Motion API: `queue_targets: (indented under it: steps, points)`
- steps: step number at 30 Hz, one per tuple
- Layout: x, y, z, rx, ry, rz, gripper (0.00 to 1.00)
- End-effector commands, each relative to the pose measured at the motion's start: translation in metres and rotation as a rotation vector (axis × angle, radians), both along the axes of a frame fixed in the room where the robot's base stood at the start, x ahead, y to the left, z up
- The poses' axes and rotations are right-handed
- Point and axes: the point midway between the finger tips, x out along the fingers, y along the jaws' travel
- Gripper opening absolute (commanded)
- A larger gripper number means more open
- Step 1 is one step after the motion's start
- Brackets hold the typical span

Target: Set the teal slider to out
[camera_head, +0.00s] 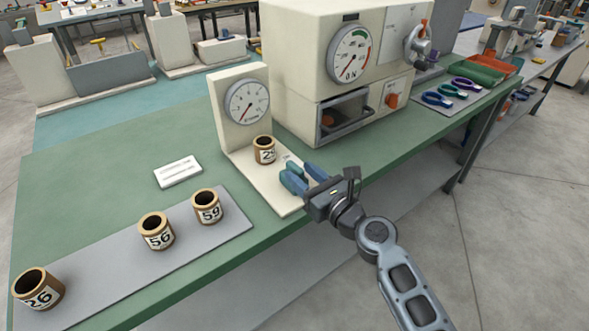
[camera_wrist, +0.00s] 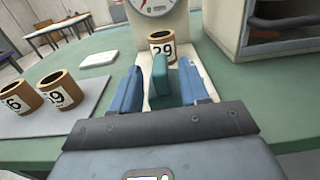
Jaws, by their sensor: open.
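The teal slider (camera_wrist: 161,78) stands up from the cream base plate of the dial gauge. In the wrist view it lies between the two blue fingers of my gripper (camera_wrist: 160,88), with a gap visible on each side. My gripper is open and reaches over the front part of the base plate in the head view (camera_head: 304,177). There the fingers partly hide the slider. I cannot make out any out marking near it. A tan spool marked 29 (camera_head: 264,150) stands on the plate behind the slider, below the dial gauge (camera_head: 246,104).
A large cream machine (camera_head: 305,60) with a dial and drawer stands right of the gauge. Tan spools marked 59 (camera_head: 207,206), 56 (camera_head: 156,231) and 26 (camera_head: 38,289) stand on a grey mat (camera_head: 105,267). A white card (camera_head: 178,171) lies behind them. The green bench's front edge is below my gripper.

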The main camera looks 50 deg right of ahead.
Motion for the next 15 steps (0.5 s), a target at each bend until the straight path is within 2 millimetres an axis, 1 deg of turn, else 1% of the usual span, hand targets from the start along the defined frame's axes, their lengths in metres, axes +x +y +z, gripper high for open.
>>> queue_targets:
  steps: [1, 3, 6, 10, 15]
  points:
    - [-0.008, 0.003, -0.002, -0.001, 0.001, 0.000, 0.45]
    - [-0.017, 0.005, -0.002, -0.001, 0.001, 0.000, 0.45]
    - [-0.025, 0.008, -0.001, 0.000, 0.001, 0.001, 0.45]
    - [-0.030, 0.009, 0.000, -0.001, 0.000, 0.001, 0.45]
    - [-0.031, 0.009, 0.000, -0.001, 0.000, 0.001, 0.45]
